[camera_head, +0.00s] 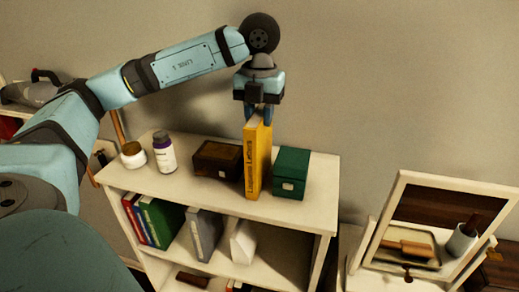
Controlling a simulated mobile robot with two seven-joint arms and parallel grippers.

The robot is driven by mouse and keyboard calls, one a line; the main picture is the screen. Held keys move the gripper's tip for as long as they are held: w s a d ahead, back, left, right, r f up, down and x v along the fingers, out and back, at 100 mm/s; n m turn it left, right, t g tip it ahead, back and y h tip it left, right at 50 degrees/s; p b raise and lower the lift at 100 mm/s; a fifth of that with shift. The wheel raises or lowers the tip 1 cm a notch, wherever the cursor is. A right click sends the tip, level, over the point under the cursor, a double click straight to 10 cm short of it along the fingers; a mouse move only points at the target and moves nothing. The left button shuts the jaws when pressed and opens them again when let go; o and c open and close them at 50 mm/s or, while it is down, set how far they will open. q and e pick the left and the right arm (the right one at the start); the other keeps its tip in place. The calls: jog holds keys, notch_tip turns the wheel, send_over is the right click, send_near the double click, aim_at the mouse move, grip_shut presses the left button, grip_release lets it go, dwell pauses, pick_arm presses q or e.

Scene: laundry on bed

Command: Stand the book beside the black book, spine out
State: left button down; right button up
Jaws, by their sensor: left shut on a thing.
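My left gripper (257,112) points down and is shut on the top end of a yellow book (258,158). The book is upright, with its lettered spine facing me. It shows between a brown box and a green box at the shelf top; I cannot tell whether its bottom touches the surface. In the compartment below, a red book (133,218), a green book (162,222) and a grey book (204,234) stand on the left. I cannot clearly make out the black book. My right gripper is not in view.
The white shelf unit (121,180) carries a jar (133,155), a bottle (164,153), the brown box (217,160) and the green box (291,173) on top. A white object (243,242) stands right of the grey book, with free room further right. A framed mirror (432,225) stands at right.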

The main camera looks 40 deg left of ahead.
pick_arm(q)
jog(key=shift+r, duration=0.5)
notch_tip(320, 180, up, 6)
jog(key=shift+r, duration=0.1)
notch_tip(320, 180, up, 13)
jog(key=p, duration=0.5)
dwell(1.1)
